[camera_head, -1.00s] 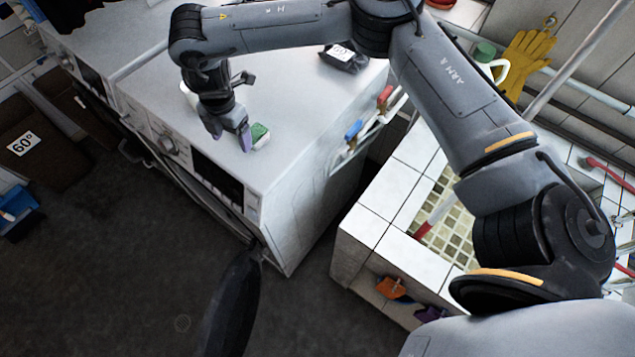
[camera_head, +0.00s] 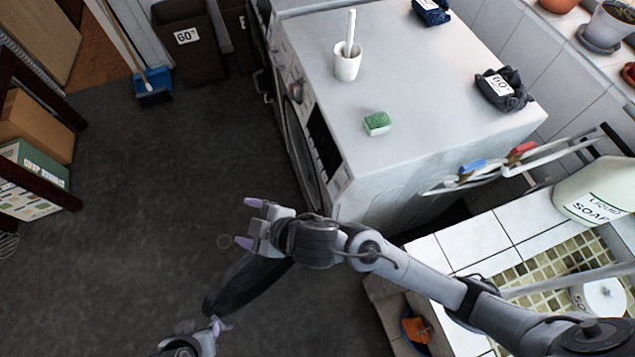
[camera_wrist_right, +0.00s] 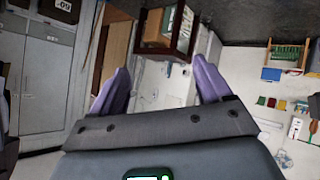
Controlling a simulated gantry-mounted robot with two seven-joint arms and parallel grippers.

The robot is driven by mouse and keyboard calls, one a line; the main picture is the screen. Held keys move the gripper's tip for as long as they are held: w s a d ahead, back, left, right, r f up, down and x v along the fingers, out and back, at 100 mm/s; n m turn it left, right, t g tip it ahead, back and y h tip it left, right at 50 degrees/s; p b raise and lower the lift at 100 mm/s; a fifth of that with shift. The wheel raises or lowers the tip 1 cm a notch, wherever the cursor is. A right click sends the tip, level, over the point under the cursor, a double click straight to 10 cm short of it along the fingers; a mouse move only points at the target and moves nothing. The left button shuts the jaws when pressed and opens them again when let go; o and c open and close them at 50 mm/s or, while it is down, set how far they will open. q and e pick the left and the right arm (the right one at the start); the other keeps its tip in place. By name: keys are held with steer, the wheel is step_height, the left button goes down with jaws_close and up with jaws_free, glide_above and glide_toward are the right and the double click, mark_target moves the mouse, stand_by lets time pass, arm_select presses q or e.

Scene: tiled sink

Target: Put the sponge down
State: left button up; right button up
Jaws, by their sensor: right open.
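The green and white sponge (camera_head: 377,123) lies on the white top of the washing machine (camera_head: 420,75), near its front edge. Nothing touches it. My right gripper (camera_head: 248,222) is open and empty, well clear of the sponge, in front of the machine over the dark floor. Its two purple fingers stand apart in the right wrist view (camera_wrist_right: 160,85), with nothing between them. My left gripper (camera_head: 214,326) shows partly at the bottom edge; its jaw opening cannot be made out. The sponge is not in the right wrist view.
A white cup with a brush (camera_head: 347,62) stands behind the sponge. A dark labelled cloth bundle (camera_head: 502,88) lies at the machine's right side. A tiled sink (camera_head: 480,240) and soap bottle (camera_head: 597,190) are at right.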

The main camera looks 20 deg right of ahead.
arm_select(q)
steer(key=shift+a, duration=0.1)
arm_select(e)
steer(key=s+d+f+m+g+h, duration=0.1)
steer(key=s+d+f+m+h, duration=0.1)
steer(key=s+d, duration=0.3)
steer(key=s+d+f+m+g+h, duration=0.2)
steer(key=s+d+f+m, duration=0.2)
steer(key=d, duration=0.7)
steer(key=s+d+f+m+g+h, duration=0.2)
steer(key=s+d+f+m, duration=0.1)
steer(key=s+d, duration=0.4)
steer(key=shift+d+f+m+h, duration=0.3)
steer(key=shift+d+m+h, duration=0.1)
steer(key=shift+d+m, duration=0.5)
steer(key=shift+w, duration=0.1)
arm_select(q)
steer(key=shift+o, duration=0.9)
step_height(320, 180, up, 3)
steer(key=p, duration=0.3)
steer(key=shift+o, duration=1.1)
steer(key=shift+r, duration=0.1)
steer(key=shift+o, duration=1.4)
steer(key=shift+f, duration=0.2)
arm_select(e)
step_height(320, 180, up, 3)
steer(key=shift+f, duration=0.1)
